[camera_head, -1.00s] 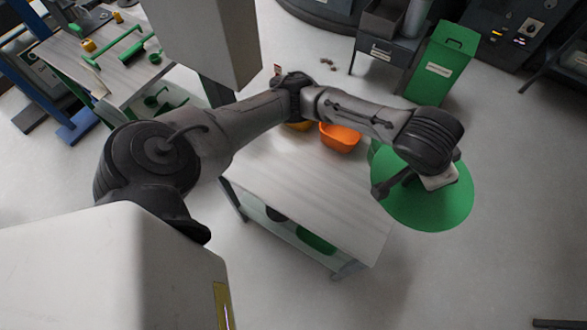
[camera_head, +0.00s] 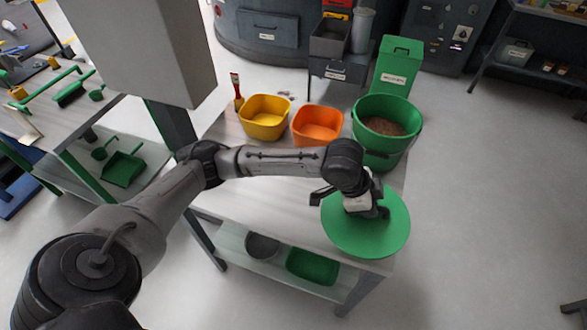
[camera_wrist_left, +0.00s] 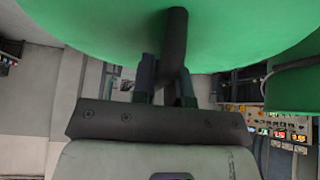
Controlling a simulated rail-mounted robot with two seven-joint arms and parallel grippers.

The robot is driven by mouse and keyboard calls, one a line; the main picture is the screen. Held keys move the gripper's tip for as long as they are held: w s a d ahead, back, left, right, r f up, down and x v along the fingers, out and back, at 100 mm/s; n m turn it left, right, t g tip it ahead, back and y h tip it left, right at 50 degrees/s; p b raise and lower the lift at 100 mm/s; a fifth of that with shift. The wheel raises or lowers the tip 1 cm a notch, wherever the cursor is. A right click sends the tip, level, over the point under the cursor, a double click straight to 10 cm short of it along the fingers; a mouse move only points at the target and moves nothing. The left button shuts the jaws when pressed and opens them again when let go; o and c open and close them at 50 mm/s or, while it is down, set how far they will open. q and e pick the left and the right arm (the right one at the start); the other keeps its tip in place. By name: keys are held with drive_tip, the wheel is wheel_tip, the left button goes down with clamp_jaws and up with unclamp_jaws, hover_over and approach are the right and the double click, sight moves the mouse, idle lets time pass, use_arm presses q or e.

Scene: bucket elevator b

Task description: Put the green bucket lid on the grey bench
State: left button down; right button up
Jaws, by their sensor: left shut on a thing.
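My left gripper (camera_head: 370,210) is shut on the dark handle of the green bucket lid (camera_head: 362,238). The left wrist view also shows the jaws (camera_wrist_left: 168,82) around the handle, with the lid (camera_wrist_left: 110,30) filling the top of the picture. In the head view the lid is over the front right part of the grey bench (camera_head: 285,202); I cannot tell whether it touches the top. The open green bucket (camera_head: 372,152), with brown material inside, stands behind the lid at the bench's right end. My right gripper is not in view.
A yellow tub (camera_head: 264,122) and an orange tub (camera_head: 317,130) stand along the back of the bench. A grey bowl (camera_head: 262,246) and a green tray (camera_head: 312,268) are on its lower shelf. The bench top left of the lid is clear. A green bin (camera_head: 396,70) stands behind.

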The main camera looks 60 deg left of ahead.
use_arm(q)
drive_tip(key=shift+w+d+f+m+g+h, duration=0.2)
drive_tip(key=shift+w+f+m+g+h, duration=0.1)
drive_tip(key=shift+m, duration=0.4)
drive_tip(key=shift+a+f, duration=0.15)
drive_tip(key=a+f+b, duration=0.1)
drive_tip(key=a+f, duration=0.1)
drive_tip(key=a, duration=0.1)
drive_tip(key=a+f+b, duration=0.1)
drive_tip(key=a+f, duration=0.1)
drive_tip(key=a, duration=0.2)
drive_tip(key=a+f+b, duration=0.1)
drive_tip(key=a+f, duration=0.1)
drive_tip(key=a, duration=0.2)
drive_tip(key=shift+w+a+f, duration=0.15)
drive_tip(key=shift+f, duration=0.2)
drive_tip(key=shift+f+b, duration=0.65)
drive_tip(key=shift+f, duration=1.35)
drive_tip(key=c, duration=1.6)
unclamp_jaws()
drive_tip(key=shift+f, duration=0.15)
drive_tip(key=o, duration=0.5)
